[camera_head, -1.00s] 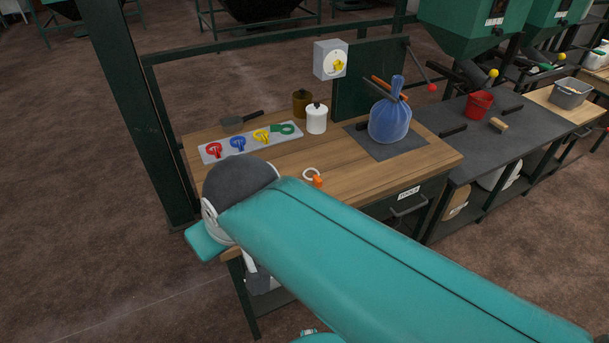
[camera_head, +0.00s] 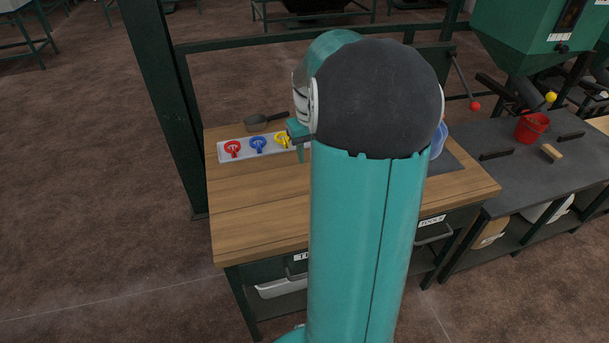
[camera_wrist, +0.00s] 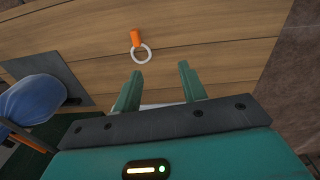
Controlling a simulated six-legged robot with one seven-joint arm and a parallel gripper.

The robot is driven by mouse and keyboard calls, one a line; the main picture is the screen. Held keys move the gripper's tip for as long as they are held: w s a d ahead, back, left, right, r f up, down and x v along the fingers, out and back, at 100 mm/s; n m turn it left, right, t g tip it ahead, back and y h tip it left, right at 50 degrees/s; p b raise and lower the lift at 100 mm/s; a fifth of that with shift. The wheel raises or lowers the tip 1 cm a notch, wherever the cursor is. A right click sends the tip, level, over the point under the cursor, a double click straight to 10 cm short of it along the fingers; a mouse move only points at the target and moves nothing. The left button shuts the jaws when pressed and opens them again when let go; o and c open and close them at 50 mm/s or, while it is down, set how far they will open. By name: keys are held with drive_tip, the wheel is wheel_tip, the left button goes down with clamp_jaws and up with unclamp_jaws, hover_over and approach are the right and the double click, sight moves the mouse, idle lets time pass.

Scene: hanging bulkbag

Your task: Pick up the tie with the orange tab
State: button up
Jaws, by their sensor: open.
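The tie is a white ring (camera_wrist: 149,54) with an orange tab (camera_wrist: 136,38), lying on the wooden bench top in the wrist view. In the head view my arm hides it. My gripper (camera_wrist: 160,80) is open and empty, its two green fingers pointing toward the tie. The ring lies just beyond the left fingertip in the picture, apart from it, with the tab on the far side. In the head view my arm hides most of my gripper.
A light tray (camera_head: 224,155) holds red (camera_head: 232,149), blue (camera_head: 258,145) and yellow (camera_head: 283,140) ties. A dark scoop (camera_head: 265,121) lies behind it. A blue bag (camera_wrist: 38,103) sits on a dark mat (camera_wrist: 52,68) at left. The wooden bench top (camera_head: 260,205) is clear in front.

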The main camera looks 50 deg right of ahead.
drive_tip(key=shift+m+y, duration=0.4)
drive_tip(key=shift+m, duration=0.1)
drive_tip(key=s+d+f, duration=0.1)
drive_tip(key=d+f, duration=0.1)
drive_tip(key=f, duration=0.2)
drive_tip(key=d+f, duration=0.2)
drive_tip(key=f, duration=0.2)
drive_tip(key=s+d+f, duration=0.1)
drive_tip(key=d+f, duration=0.1)
drive_tip(key=f, duration=0.2)
drive_tip(key=shift+s+d, duration=0.1)
drive_tip(key=shift+s, duration=0.25)
wheel_tip(320, 180, down, 6)
drive_tip(key=shift+w+d+r, duration=0.1)
drive_tip(key=shift+d+r, duration=0.05)
clamp_jaws()
